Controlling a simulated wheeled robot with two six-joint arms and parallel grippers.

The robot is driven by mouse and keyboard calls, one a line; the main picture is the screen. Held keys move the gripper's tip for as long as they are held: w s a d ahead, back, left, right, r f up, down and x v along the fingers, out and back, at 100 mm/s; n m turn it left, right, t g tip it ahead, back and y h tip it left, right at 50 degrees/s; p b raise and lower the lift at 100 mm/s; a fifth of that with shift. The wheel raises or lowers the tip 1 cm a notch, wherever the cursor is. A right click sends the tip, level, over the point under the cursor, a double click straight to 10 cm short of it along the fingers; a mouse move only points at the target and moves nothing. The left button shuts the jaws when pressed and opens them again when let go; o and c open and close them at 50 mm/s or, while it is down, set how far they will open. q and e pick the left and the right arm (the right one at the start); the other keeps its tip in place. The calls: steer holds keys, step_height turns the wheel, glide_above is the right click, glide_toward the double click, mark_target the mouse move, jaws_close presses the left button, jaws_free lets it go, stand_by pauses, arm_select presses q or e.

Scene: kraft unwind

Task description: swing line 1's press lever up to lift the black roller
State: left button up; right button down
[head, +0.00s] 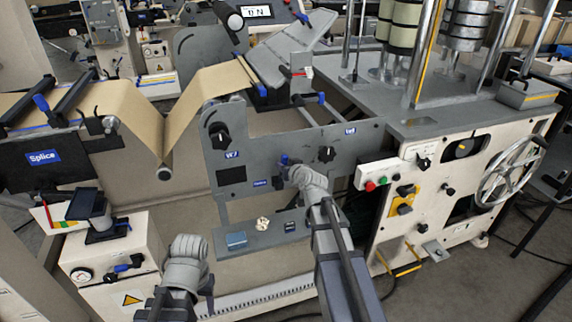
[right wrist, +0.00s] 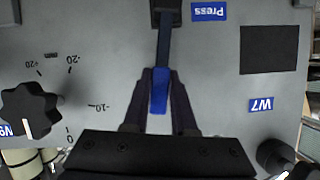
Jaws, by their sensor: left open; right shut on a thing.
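The press lever (right wrist: 161,85), a slim bar with a blue end, hangs from a dark pivot beside the blue Press label (right wrist: 208,11) in the right wrist view, which shows the panel upside down. My right gripper (right wrist: 160,108) is shut around the lever's blue end. In the head view my right gripper (head: 285,164) is at the grey panel (head: 300,150), partly hidden by my wrist. My left arm's wrist is low at the left in the head view, apart from the panel; its fingers barely show. I cannot single out the black roller.
Brown kraft paper (head: 130,105) runs over rollers at the left. A black knob (right wrist: 30,110) with a scale and the W7 label (right wrist: 261,104) are near the lever. A small shelf (head: 260,235) juts out below the panel. A handwheel (head: 511,170) is at the right.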

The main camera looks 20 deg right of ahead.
arm_select(q)
steer(key=shift+a+r, duration=0.1)
steer(key=shift+a, duration=0.25)
arm_select(e)
steer(key=shift+a+n, duration=0.3)
steer(key=shift+a, duration=0.05)
steer(key=c, duration=0.7)
jaws_free()
steer(key=shift+a, duration=0.1)
arm_select(q)
step_height(320, 180, up, 3)
steer(key=p, duration=0.3)
arm_select(e)
steer(key=v, duration=0.8)
